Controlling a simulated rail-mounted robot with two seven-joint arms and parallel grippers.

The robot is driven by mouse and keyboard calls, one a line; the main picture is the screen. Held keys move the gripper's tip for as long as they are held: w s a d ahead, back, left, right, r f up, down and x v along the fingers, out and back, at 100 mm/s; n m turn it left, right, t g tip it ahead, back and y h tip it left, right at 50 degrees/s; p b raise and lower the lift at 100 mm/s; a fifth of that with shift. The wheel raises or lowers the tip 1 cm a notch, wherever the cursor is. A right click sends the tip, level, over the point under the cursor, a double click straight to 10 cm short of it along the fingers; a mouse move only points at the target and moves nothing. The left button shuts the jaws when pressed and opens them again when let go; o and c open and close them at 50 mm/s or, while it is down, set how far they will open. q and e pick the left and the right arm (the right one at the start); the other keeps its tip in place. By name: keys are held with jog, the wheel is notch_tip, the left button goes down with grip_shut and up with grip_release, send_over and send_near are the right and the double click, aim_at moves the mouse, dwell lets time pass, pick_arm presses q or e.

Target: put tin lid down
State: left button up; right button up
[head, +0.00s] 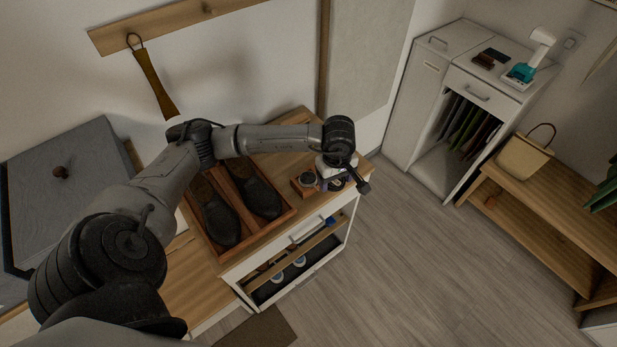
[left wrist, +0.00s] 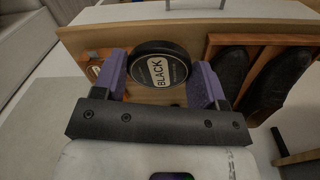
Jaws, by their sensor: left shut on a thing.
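The tin lid (left wrist: 160,69) is a round black disc with a pale label reading BLACK. It sits between the purple fingers of my left gripper (left wrist: 160,76), which is shut on it. In the head view my left gripper (head: 335,184) hangs over the right end of the wooden cabinet top, and the lid is mostly hidden there. An open-looking round tin (head: 307,179) stands in a small wooden holder just left of the gripper. My right gripper is not in view.
A wooden tray (head: 221,252) with dark shoes (head: 218,218) lies left of the small holder (head: 298,188). The cabinet's front edge is close to the gripper, with open shelves below. Bare cabinet top around the gripper is narrow.

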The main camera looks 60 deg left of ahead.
pick_arm(q)
send_over(309, 178)
notch_tip(309, 178, down, 7)
jog(key=shift+s+r, duration=0.15)
jog(key=shift+r, duration=0.05)
jog(key=shift+f+p, duration=0.3)
jog(key=shift+f, duration=1.6)
jog(key=o, duration=0.9)
notch_tip(309, 178, up, 12)
jog(key=shift+s+d, duration=0.15)
jog(key=shift+s, duration=0.1)
jog(key=shift+o, duration=0.3)
jog(key=shift+s+r, duration=0.1)
jog(key=shift+r, duration=0.7)
